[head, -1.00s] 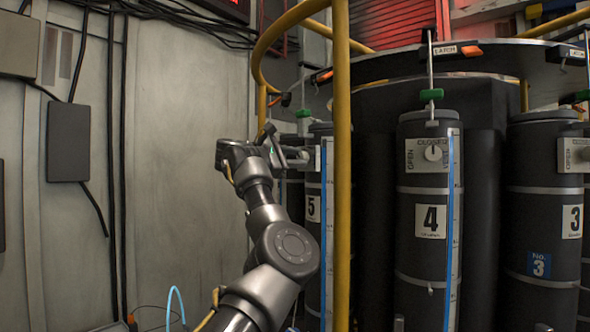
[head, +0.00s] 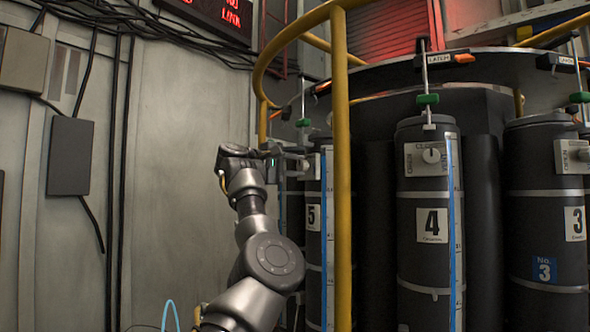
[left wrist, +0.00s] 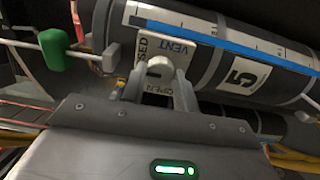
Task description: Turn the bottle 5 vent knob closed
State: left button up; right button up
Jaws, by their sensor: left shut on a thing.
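Bottle 5 (head: 314,250) is a dark upright cylinder, partly hidden behind a yellow post in the head view. Its vent plate (head: 312,166) is seen edge-on there. In the left wrist view, bottle 5 (left wrist: 215,62) lies across the picture with its number label. The plate (left wrist: 172,28) shows VENT, OPEN and part of CLOSED. The pale vent knob (left wrist: 158,66) sits between the fingers of my left gripper (left wrist: 158,80), which is shut on it. In the head view my left gripper (head: 286,164) reaches the plate from the left. The knob's pointing direction is unclear. My right gripper is out of view.
The yellow post (head: 341,200) and rail stand close to the right of my left gripper. Bottle 4 (head: 423,270) and bottle 3 (head: 545,220) stand further right. A green-handled rod (head: 303,122) rises above bottle 5. The wall at left has cables and a grey box (head: 70,156).

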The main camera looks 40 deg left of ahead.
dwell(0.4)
pick_arm(q)
jog(key=o, duration=1)
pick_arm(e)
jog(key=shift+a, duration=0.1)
pick_arm(q)
jog(key=b+v, duration=0.4)
jog(key=v, duration=0.6)
jog(key=shift+s+b, duration=0.3)
jog(key=shift+s, duration=0.05)
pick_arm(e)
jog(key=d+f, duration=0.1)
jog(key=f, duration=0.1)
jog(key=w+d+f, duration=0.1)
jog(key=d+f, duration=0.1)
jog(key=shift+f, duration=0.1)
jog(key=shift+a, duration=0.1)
